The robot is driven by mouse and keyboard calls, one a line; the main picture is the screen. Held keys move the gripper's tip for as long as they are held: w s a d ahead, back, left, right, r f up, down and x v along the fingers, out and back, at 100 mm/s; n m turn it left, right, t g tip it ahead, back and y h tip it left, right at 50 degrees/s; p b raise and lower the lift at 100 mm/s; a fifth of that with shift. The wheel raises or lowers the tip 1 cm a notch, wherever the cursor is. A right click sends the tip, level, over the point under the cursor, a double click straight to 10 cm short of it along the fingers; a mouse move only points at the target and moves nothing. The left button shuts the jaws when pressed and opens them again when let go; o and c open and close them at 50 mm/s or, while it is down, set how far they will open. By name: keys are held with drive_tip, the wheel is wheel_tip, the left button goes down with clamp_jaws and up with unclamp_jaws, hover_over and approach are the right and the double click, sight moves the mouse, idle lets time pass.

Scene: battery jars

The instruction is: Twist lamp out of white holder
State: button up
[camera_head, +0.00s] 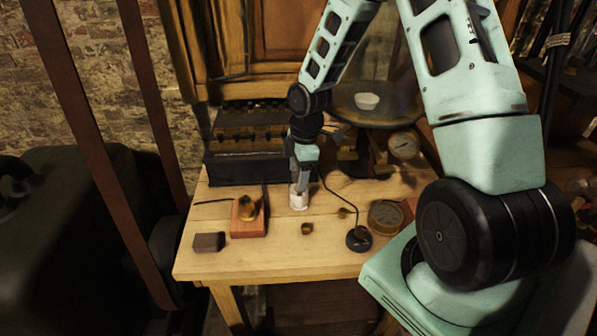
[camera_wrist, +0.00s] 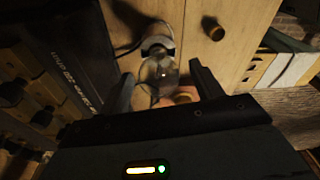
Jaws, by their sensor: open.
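The white holder (camera_head: 298,201) stands on the wooden table below my gripper (camera_head: 300,180). In the wrist view the holder (camera_wrist: 157,42) shows as a pale rim behind the lamp. The lamp (camera_wrist: 158,72) is a clear glass bulb that appears seated in the holder. My gripper (camera_wrist: 162,75) is open, with one dark finger on either side of the bulb and gaps visible. I cannot tell whether either finger touches the glass. In the head view the lamp is hidden by the gripper.
A black battery case (camera_head: 247,168) stands close behind on the left. A wooden block with a brass part (camera_head: 246,216), a dark block (camera_head: 209,242), a small brass piece (camera_head: 307,229), a black round base (camera_head: 359,239) and a gauge (camera_head: 404,145) surround the holder. The front table edge is clear.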

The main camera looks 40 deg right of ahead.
drive_tip(key=c, duration=1.1)
drive_tip(key=shift+n+p, duration=0.5)
drive_tip(key=shift+p, duration=0.05)
drive_tip(key=shift+c, duration=0.2)
drive_tip(key=shift+n+g+p, duration=0.3)
drive_tip(key=shift+n+p, duration=1.1)
drive_tip(key=shift+n, duration=0.3)
drive_tip(key=shift+n+p, duration=0.75)
drive_tip(key=shift+n, duration=0.25)
